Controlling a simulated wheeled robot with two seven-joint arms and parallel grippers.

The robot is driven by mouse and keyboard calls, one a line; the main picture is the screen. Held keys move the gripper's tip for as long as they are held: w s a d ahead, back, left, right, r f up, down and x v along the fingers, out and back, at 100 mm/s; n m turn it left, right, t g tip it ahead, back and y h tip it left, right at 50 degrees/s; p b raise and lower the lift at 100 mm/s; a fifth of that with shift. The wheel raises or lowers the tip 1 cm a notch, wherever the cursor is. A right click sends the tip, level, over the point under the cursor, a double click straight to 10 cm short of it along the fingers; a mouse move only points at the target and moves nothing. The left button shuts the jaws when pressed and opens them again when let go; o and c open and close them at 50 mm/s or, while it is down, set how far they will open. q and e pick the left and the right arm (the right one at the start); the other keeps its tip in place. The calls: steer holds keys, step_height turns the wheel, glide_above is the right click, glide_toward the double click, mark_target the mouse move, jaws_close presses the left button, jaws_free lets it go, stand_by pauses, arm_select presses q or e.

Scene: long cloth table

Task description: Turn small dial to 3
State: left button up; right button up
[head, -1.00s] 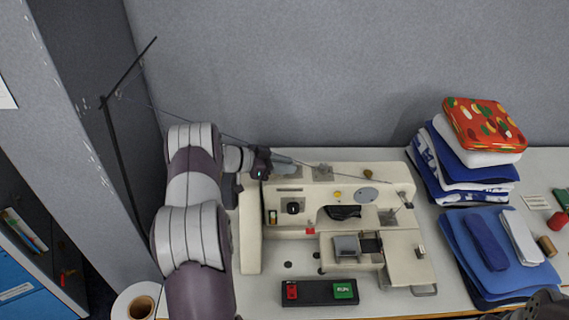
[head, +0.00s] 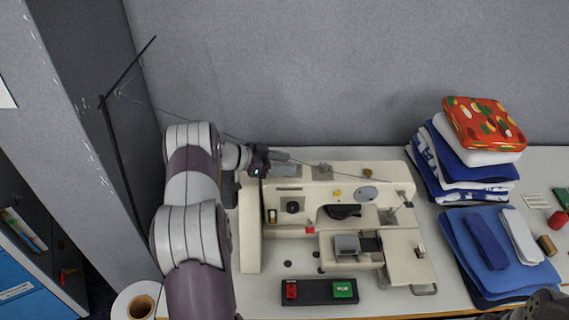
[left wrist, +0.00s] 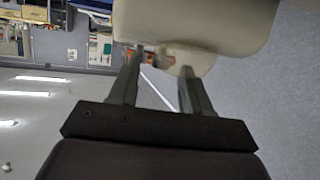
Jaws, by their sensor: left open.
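The cream sewing machine (head: 335,184) stands on the table in the head view. A brass knob (head: 367,171) is on top. My left gripper (head: 279,156) is at the machine's back left top corner. In the left wrist view its two fingers (left wrist: 160,64) are open. Contact and dial markings cannot be made out.
A black box with red and green buttons (head: 318,291) lies in front of the machine. Folded cloths (head: 460,165) and a blue stack (head: 470,225) lie to the right. A thin black stand (head: 115,150) rises at the left, and a thread runs above the machine.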

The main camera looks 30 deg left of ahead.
arm_select(q)
steer(key=b+v, duration=0.3)
steer(key=v, duration=0.9)
